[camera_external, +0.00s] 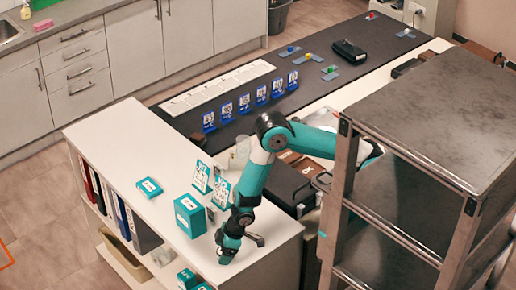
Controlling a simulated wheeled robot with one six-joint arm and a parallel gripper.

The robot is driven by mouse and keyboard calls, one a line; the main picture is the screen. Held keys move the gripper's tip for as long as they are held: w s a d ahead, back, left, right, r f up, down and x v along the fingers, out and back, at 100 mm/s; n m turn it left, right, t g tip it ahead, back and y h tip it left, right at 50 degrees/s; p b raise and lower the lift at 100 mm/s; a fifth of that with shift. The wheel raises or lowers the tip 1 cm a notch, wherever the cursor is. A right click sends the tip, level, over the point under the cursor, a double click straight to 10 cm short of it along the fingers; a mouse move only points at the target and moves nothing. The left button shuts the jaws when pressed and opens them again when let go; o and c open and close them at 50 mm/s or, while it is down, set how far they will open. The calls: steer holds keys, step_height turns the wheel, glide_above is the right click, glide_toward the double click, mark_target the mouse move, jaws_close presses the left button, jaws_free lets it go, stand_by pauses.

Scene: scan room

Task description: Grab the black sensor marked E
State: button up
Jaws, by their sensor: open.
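I cannot make out any letter E in this view, so I cannot tell which thing is the black sensor. My gripper (257,240) is open over the white shelf top at the front, far from the mat's pieces, and appears empty.
Several blue stands with labels (243,104) line the mat beside a white strip (215,88). The white shelf top (140,150) holds teal boxes (190,215) and upright cards (201,177). A black case (288,186) lies beside my arm. A metal rack (440,110) stands close on the right.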

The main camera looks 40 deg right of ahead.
steer(key=shift+a+f, duration=0.1)
steer(key=shift+f, duration=0.15)
steer(key=c, duration=1.1)
steer(key=shift+o, duration=0.2)
steer(key=shift+r, duration=0.1)
